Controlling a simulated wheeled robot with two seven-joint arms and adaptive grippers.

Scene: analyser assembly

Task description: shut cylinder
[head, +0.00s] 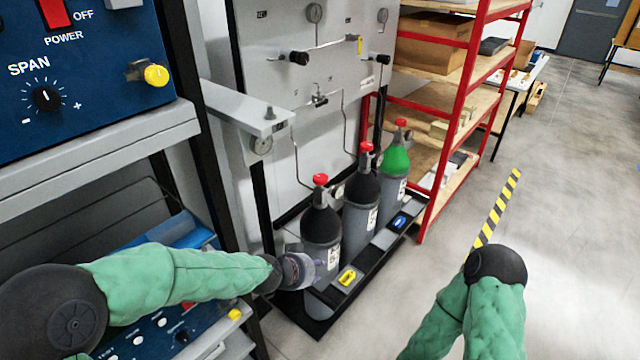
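Three gas cylinders stand upright in a row on a black rack at the foot of a grey panel. The near cylinder (321,231) is grey with a black shoulder and a red valve knob (320,180). The middle cylinder (361,210) looks the same, with its own red knob (366,146). The far cylinder (396,165) has a green shoulder and a red knob (401,122). My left gripper (314,270) is low in front of the near cylinder's body, well below its knob; its fingers are too small and blurred to read. My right arm shows, but its gripper does not.
The grey panel (280,95) carries gauges, black valve handles and thin pipes. A blue analyser (90,95) juts out at the left. A red-framed shelf (432,104) stands behind the cylinders. Yellow (347,277) and blue (402,221) items lie on the rack.

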